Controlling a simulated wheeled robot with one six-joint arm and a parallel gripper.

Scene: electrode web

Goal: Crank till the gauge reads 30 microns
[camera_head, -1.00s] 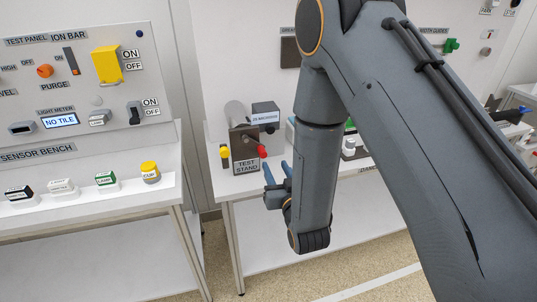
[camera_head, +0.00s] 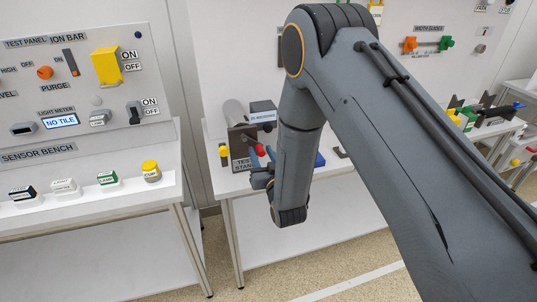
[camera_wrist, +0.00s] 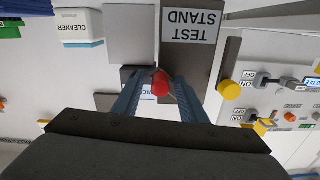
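The test stand (camera_head: 243,160) is a grey block on the middle bench, with a grey roller behind it. Its crank has a red knob (camera_head: 260,149), also in the wrist view (camera_wrist: 160,84). The dark gauge box (camera_head: 263,107) beside the roller has a pale display (camera_head: 262,116) marked microns; its number is too small to read surely. In the wrist view the gauge is partly hidden behind a finger. My gripper (camera_wrist: 160,80) is open, its blue fingers on either side of the red knob, with gaps showing. I cannot tell whether the knob lies fully between the tips.
A yellow knob (camera_head: 224,152) stands at the stand's left. The sensor bench (camera_head: 100,214) and test panel (camera_head: 85,70) are at the left. A cleaner box (camera_wrist: 80,28) and blue and green items are close by in the wrist view. My arm hides part of the bench.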

